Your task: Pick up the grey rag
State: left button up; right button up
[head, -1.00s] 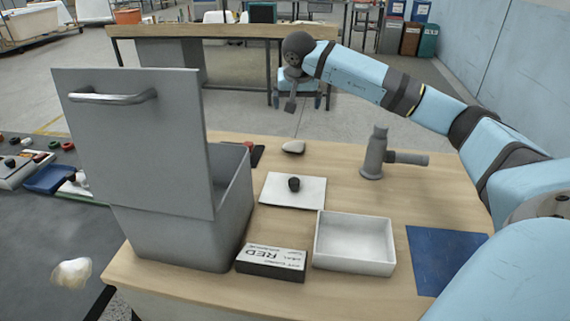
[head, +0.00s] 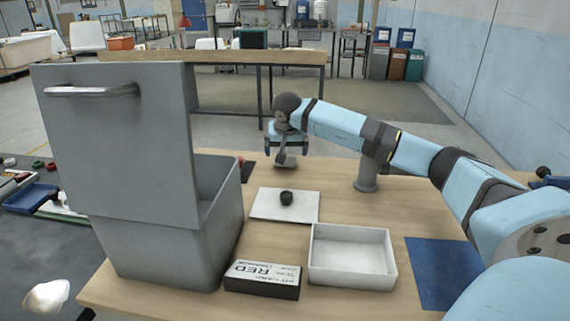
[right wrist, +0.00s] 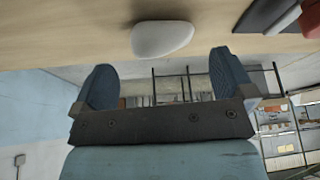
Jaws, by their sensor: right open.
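A small pale grey lump, which I take to be the grey rag (right wrist: 162,38), lies on the wooden table. It looks smooth and rounded in the right wrist view. In the head view it is largely hidden behind my right gripper (head: 287,147), at the table's far side. The right gripper is open and empty, pointing down over the lump. In the right wrist view its two blue fingers (right wrist: 165,80) are apart, and the lump shows beyond them, not between them. My left gripper is not in view.
A grey bin (head: 150,245) with a raised lid stands left. A white plate with a black knob (head: 265,210), a white tray (head: 352,278), a RED-labelled box (head: 262,280) and a blue mat (head: 443,270) lie in front. A grey fixture (head: 366,178) stands under my arm.

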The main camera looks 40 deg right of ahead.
jog(key=x, duration=0.5)
jog(key=shift+w+a+b, duration=0.1)
jog(key=shift+a+b, duration=0.05)
jog(key=shift+b, duration=0.15)
jog(key=shift+r, duration=0.15)
jog(key=c, duration=1)
jog(key=shift+o, duration=0.2)
notch_tip(320, 180, up, 20)
jog(key=p, duration=0.2)
jog(key=shift+p, duration=0.3)
jog(key=o, duration=0.3)
jog(key=shift+c, duration=1.1)
